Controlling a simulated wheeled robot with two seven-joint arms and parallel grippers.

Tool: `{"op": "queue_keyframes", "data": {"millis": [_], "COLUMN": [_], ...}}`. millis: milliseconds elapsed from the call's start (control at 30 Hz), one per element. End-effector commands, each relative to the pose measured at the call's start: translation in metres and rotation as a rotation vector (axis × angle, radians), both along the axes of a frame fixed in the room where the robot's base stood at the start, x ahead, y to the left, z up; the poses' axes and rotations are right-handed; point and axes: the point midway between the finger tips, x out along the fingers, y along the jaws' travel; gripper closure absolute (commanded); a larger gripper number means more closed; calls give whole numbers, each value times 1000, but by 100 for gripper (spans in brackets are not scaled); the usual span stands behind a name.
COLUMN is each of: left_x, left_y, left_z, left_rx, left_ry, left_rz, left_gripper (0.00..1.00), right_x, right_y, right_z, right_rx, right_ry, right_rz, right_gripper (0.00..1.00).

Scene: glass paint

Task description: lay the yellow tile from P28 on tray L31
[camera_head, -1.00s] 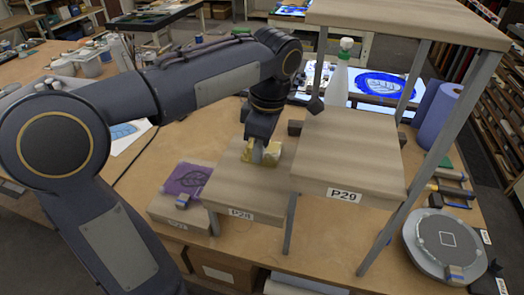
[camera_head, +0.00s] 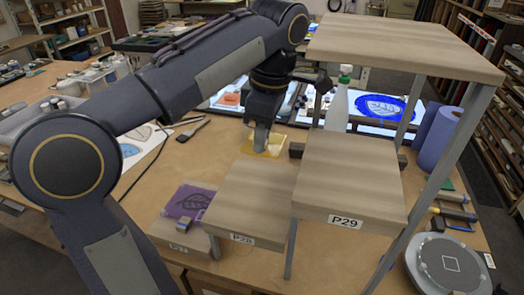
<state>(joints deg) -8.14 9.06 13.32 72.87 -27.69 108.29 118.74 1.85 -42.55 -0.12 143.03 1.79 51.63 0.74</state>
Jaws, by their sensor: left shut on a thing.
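My left gripper (camera_head: 262,138) is shut on the yellow tile (camera_head: 274,146). The tile shows at the far edge of the wooden step P28 (camera_head: 252,202), whose visible top is bare. It seems held above the step, though the height is hard to tell. The fingers and my arm hide part of the tile. I cannot make out a label reading L31 in this view, so I cannot place that tray. My right gripper is not in view.
A lower step at left holds a purple tile (camera_head: 188,202). The higher step P29 (camera_head: 350,170) stands right of P28, under a tall shelf (camera_head: 405,45) on metal legs. A white bottle (camera_head: 337,105) stands behind. A round turntable (camera_head: 447,264) is at right.

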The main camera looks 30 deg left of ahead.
Motion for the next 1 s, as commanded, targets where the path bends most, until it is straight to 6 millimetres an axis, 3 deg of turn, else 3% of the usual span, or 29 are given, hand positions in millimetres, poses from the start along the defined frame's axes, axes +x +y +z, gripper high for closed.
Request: {"op": "queue_keyframes", "data": {"millis": [200, 567, 1000], "left_x": [0, 0, 0], "left_y": [0, 0, 0], "left_z": [20, 38, 38], "left_rx": [1, 1, 1], "left_ry": [0, 0, 0], "left_rz": [0, 1, 1], "left_gripper": [100, 100, 100], "right_x": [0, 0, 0], "right_y": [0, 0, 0], "right_z": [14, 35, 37], "right_rx": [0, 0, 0], "right_ry": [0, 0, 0], "right_rz": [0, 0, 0], "right_gripper": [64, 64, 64]}}
